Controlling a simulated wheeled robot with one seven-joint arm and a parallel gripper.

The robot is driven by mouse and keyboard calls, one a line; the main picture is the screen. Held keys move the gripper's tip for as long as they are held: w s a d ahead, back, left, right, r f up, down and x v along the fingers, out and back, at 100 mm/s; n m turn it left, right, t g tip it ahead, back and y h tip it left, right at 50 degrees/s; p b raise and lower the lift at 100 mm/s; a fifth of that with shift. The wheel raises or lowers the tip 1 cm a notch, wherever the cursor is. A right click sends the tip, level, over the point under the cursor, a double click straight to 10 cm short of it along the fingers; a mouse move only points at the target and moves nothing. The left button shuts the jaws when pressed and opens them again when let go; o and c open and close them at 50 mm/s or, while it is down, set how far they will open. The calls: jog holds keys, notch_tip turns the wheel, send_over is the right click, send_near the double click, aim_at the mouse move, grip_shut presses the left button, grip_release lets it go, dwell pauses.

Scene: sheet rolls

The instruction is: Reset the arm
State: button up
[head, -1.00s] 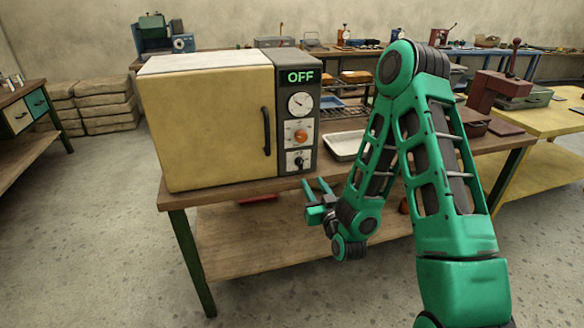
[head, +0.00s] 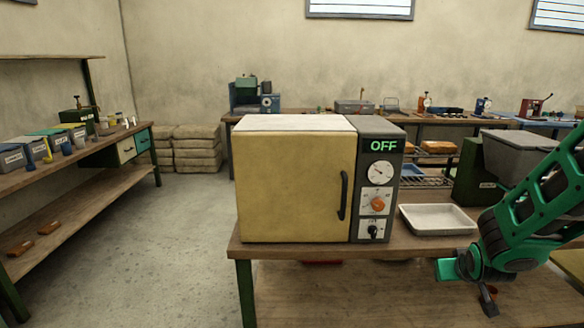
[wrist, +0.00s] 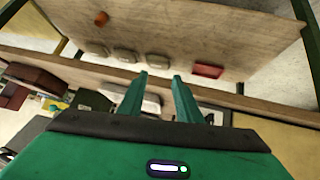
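My gripper (wrist: 159,77) shows in the wrist view with its two green fingers apart and nothing between them. Beyond the fingers are a table edge and the lower shelf (wrist: 215,40). In the head view my folded green arm stands at the right edge, in front of the bench; the fingers are hard to make out there. The yellow oven (head: 296,190) stands on the bench with its door shut and its display (head: 384,146) reading OFF. A white tray (head: 437,220) lies on the bench to the right of the oven, close to my arm.
A wire rack (head: 425,180) stands behind the tray, and a grey-lidded green machine (head: 478,180) is at the right. A side table with bins (head: 38,150) is at the left. Open floor (head: 180,230) lies between it and the bench. Stacked sacks (head: 195,150) are behind.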

jog(key=s+r+m+g+y, duration=0.1)
jog(key=s+r+g, duration=0.3)
jog(key=s, duration=1.1)
jog(key=s+r+m+g+y, duration=0.1)
jog(key=s+r+m+g, duration=0.3)
jog(key=s, duration=1.1)
jog(key=shift+s+a+r+y, duration=0.3)
jog(key=shift+a+r+y, duration=0.1)
jog(key=shift+r, duration=0.2)
jog(key=shift+w+f, duration=0.25)
jog(key=shift+w, duration=0.4)
